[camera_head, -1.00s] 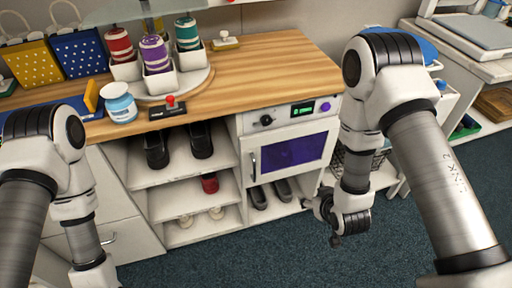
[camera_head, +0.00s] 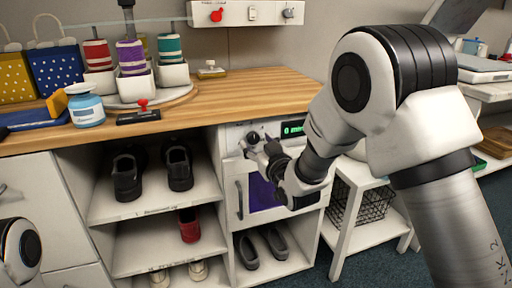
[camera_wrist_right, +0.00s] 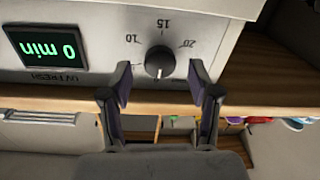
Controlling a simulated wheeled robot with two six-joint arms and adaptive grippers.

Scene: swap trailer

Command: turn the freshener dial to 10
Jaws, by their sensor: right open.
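The freshener (camera_head: 232,143) is a white unit under the wooden counter, with a purple window and a side handle. Its black dial (camera_head: 253,138) is at the upper left of its front panel. In the right wrist view the dial (camera_wrist_right: 159,62) appears upside down with the numbers 10, 15 and 20 around it. The green display (camera_wrist_right: 47,49) reads 0 min. My right gripper (camera_head: 262,147) is open in front of the panel, its fingers on either side of and just short of the dial. Of my left arm only a joint shows at the lower left; its gripper is out of view.
The wooden counter (camera_head: 250,88) above holds thread spools, a blue-and-white jar (camera_head: 86,108) and a small red-knobbed lever box (camera_head: 140,115). Shelves with black shoes (camera_head: 127,175) stand left of the freshener. A wire basket (camera_head: 370,207) stands right.

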